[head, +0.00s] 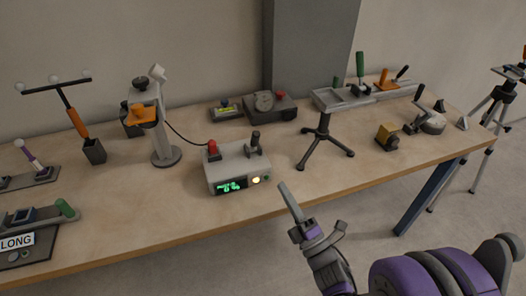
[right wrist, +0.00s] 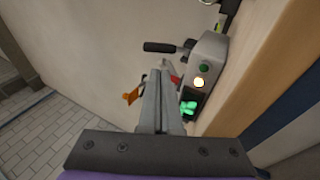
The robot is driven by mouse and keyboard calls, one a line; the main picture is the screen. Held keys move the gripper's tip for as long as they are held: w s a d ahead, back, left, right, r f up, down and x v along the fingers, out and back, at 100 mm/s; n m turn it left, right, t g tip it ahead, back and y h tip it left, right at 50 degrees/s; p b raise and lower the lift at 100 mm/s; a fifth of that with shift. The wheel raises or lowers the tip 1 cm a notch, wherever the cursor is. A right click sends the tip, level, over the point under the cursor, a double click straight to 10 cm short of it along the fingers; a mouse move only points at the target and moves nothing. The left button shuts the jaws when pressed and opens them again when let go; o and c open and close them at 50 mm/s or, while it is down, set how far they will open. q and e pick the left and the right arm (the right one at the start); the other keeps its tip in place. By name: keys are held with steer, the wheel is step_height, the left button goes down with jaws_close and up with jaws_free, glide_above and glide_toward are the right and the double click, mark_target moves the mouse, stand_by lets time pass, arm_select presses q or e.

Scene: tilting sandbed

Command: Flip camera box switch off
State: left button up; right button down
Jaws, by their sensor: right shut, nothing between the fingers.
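The grey camera box (head: 232,167) stands near the table's front edge, with a lit green display and a glowing yellow-white button on its front. On its top are a red-tipped switch (head: 212,149) and a dark-handled lever (head: 255,141), both roughly upright. My right gripper (head: 284,187) is shut and empty, in front and to the right of the box, apart from it. In the right wrist view the shut fingers (right wrist: 159,82) point toward the box (right wrist: 208,58), covering part of it. The dark lever (right wrist: 160,47) and part of the red tip (right wrist: 175,80) show there. My left gripper is not in view.
A camera stand (head: 160,130) is behind and left of the box, with a cable running toward the box. A tripod with a rail (head: 322,135) stands to the right. A dark box with a dial (head: 270,105) is behind. Bare tabletop lies around the box.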

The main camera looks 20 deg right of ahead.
mark_target(257, 143)
steer(key=p+x, duration=0.1)
steer(key=x, duration=1.1)
